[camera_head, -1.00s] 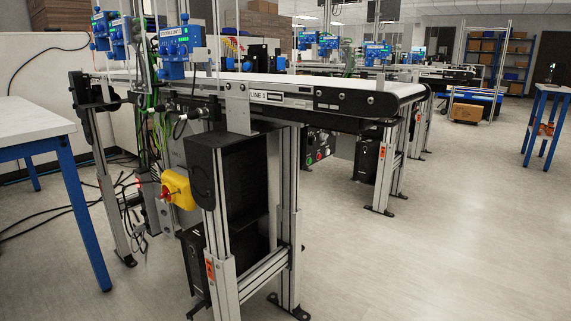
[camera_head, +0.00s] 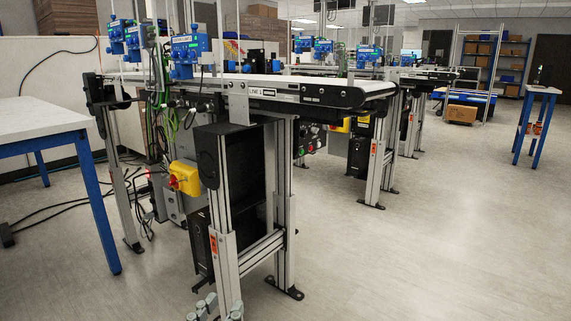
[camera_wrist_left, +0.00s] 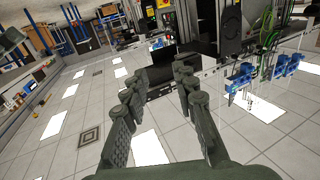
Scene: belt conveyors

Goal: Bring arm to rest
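My left gripper (camera_head: 218,307) just shows at the bottom edge of the head view, in front of the foot of the conveyor frame. In the left wrist view its two grey fingers (camera_wrist_left: 163,80) stand apart with nothing between them, so it is open and empty. That view is upside down, with the tiled ceiling and its bright lights filling the lower part. My left arm itself is hidden below the head view. My right arm and right gripper are not in view.
The LINE 1 belt conveyor (camera_head: 312,92) stands ahead, with a yellow switch box (camera_head: 184,178) on its frame. A white table with blue legs (camera_head: 40,120) is close at the left. Cables (camera_head: 60,210) lie on the floor. The floor at the right (camera_head: 420,250) is open.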

